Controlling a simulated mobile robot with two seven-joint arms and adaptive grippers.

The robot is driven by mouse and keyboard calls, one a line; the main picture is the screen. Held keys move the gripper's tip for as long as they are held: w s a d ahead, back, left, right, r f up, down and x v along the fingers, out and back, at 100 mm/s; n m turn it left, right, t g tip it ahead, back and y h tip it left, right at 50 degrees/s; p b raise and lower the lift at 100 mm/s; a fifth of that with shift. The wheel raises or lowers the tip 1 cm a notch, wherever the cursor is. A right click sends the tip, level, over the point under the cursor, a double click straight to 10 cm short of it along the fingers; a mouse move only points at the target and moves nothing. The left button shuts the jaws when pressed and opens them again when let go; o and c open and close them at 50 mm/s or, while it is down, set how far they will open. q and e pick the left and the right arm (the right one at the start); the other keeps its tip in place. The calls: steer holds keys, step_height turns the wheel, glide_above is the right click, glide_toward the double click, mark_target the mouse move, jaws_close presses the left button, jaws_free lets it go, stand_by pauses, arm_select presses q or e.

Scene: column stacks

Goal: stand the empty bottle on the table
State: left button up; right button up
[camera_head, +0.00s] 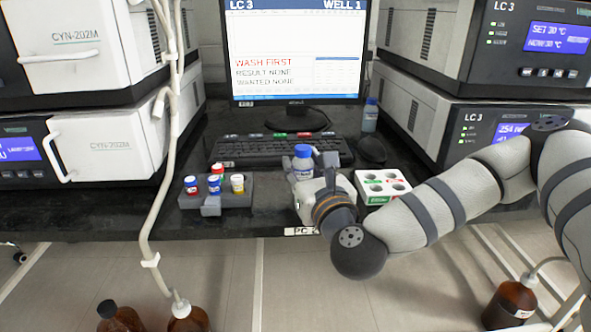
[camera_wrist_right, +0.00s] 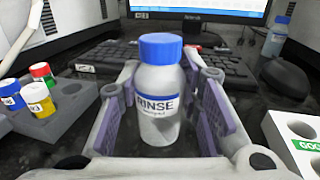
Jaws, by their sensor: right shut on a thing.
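A small, pale bottle with a blue cap (camera_head: 302,152) is upright between the fingers of my right gripper (camera_head: 314,168), near the table's front edge. In the right wrist view, the bottle (camera_wrist_right: 158,78) bears a label reading RINSE. The purple-padded fingers are shut on its sides. I cannot tell whether its base touches the dark table (camera_head: 262,222) or hangs just above it. I cannot tell whether it is empty. A similar blue-capped bottle (camera_head: 370,117) stands at the back, right of the monitor. My left gripper is not in view.
A grey rack (camera_head: 240,200) with small capped vials stands to the left. A white tray with holes (camera_head: 383,187) stands to the right. The keyboard (camera_head: 262,151), mouse (camera_head: 371,149) and monitor (camera_head: 293,55) are behind. Stacked instruments flank both sides.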

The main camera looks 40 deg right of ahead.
steer(key=shift+s+r, duration=0.1)
steer(key=shift+r, duration=0.1)
steer(key=shift+f, duration=0.3)
steer(key=o, duration=0.8)
steer(key=shift+r, duration=0.1)
steer(key=shift+o, duration=0.2)
